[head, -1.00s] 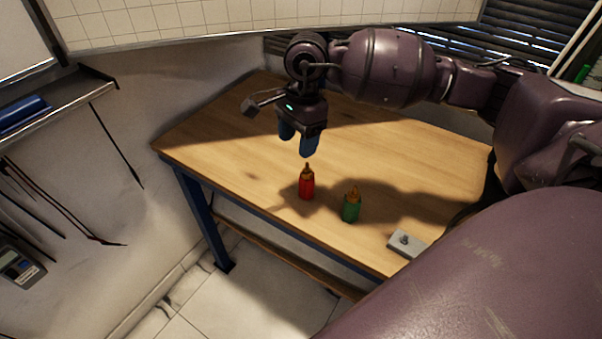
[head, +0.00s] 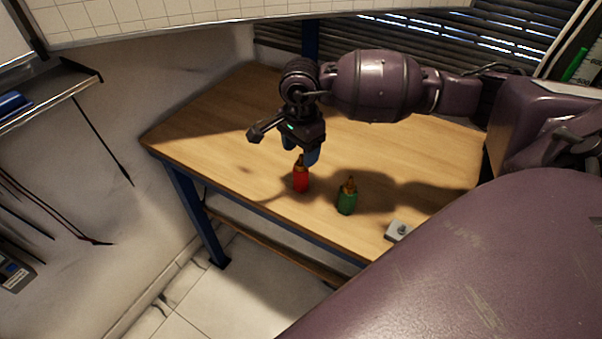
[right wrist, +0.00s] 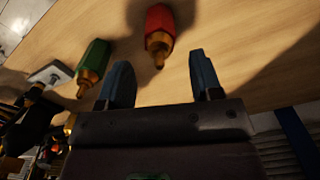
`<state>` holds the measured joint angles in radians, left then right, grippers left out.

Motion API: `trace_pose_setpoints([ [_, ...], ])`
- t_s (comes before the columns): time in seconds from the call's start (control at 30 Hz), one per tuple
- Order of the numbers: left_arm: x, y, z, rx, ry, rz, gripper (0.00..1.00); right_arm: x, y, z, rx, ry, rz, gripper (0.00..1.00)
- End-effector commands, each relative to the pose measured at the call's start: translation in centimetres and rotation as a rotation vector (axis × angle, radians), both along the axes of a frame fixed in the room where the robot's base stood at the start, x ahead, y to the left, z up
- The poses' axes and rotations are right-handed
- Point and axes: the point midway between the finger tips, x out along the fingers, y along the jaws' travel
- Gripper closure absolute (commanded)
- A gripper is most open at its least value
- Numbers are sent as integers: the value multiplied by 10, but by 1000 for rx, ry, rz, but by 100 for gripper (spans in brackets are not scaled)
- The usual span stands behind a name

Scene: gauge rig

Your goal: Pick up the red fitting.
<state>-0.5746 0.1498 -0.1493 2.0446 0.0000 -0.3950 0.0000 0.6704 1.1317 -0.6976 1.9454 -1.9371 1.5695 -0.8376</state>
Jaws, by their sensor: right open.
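The red fitting (head: 301,180) stands upright on the wooden table, with a brass-coloured tip on top. My right gripper (head: 301,157) is open and empty, just above and behind the fitting's tip in the head view. In the right wrist view the red fitting (right wrist: 160,30) lies ahead of the two blue fingers (right wrist: 164,80), roughly between their lines, with its tip pointing towards the gap. It is not between the fingers. My left gripper is not in view.
A green fitting (head: 347,198) with a brass tip stands to the right of the red one; it also shows in the right wrist view (right wrist: 95,58). A small grey block (head: 397,231) sits near the table's front edge. The table's left part (head: 215,125) is clear.

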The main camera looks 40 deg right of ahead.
Motion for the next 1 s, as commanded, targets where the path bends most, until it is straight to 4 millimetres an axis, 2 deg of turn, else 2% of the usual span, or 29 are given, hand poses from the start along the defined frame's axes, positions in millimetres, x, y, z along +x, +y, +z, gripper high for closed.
trace_pose_setpoints([
  [0.1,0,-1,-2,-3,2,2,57,-2,1,-19,2,4,0,41],
  [0.17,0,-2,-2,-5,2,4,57,-1,0,-24,1,3,0,41],
  [0.43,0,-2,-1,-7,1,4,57,-1,0,-26,0,0,1,42],
  [0.8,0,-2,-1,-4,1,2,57,-1,0,-26,0,0,0,99],
  [1.0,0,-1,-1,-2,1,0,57,-1,0,-25,0,-1,0,100],
])
